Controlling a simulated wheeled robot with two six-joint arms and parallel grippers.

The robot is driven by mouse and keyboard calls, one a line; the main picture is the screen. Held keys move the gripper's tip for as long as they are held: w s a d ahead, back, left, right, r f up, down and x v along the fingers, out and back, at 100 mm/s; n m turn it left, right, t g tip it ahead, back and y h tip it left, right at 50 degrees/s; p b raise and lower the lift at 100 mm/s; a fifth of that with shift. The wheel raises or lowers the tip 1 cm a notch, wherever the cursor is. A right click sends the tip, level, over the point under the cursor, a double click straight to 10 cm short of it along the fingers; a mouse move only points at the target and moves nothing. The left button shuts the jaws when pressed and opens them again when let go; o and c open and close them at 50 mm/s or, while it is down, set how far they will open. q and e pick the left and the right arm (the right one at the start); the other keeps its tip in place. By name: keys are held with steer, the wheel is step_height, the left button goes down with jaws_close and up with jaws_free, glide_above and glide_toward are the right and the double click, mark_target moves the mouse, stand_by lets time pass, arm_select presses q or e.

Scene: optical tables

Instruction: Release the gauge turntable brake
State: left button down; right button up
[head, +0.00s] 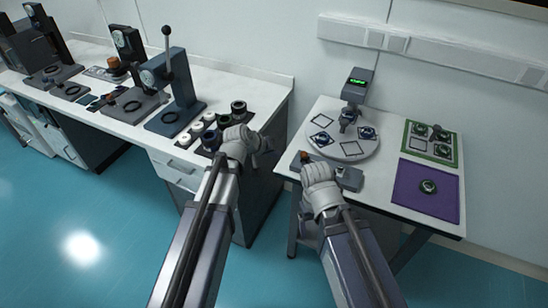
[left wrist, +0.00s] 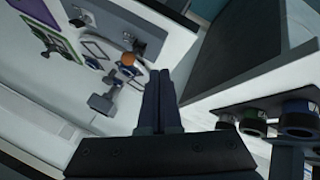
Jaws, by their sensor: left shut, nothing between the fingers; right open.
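The gauge turntable (head: 351,152) is a round pale disc on the right table, with square outlines and small dark parts on it. A grey gauge head with a green display (head: 357,82) stands over it. An orange knob (head: 304,156) sits on a grey control box (head: 349,179) at the table's front left; the knob also shows in the left wrist view (left wrist: 128,59). My left gripper (head: 264,141) is shut and empty, left of the knob and apart from it. My right gripper (head: 318,172) is over the box, hiding part of it; its fingertips are mostly hidden.
A purple mat (head: 407,197) with a round part and a green-edged tray (head: 408,151) lie on the right side of the table. The left bench (head: 262,88) holds presses and a dark rack of rings (head: 237,119) close to my left gripper. A gap separates the tables.

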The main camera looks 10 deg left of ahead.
mark_target(304, 156)
arm_select(q)
steer(key=w+d+f+b, duration=0.3)
steer(key=w+d+f, duration=0.1)
steer(key=d, duration=0.2)
steer(key=shift+w, duration=0.2)
arm_select(e)
steer(key=shift+f, duration=2.05)
arm_select(q)
steer(key=shift+w+d+r+g+p, duration=0.15)
steer(key=shift+w+r+g+p, duration=0.2)
steer(key=shift+p, duration=0.35)
arm_select(e)
steer(key=shift+r, duration=0.65)
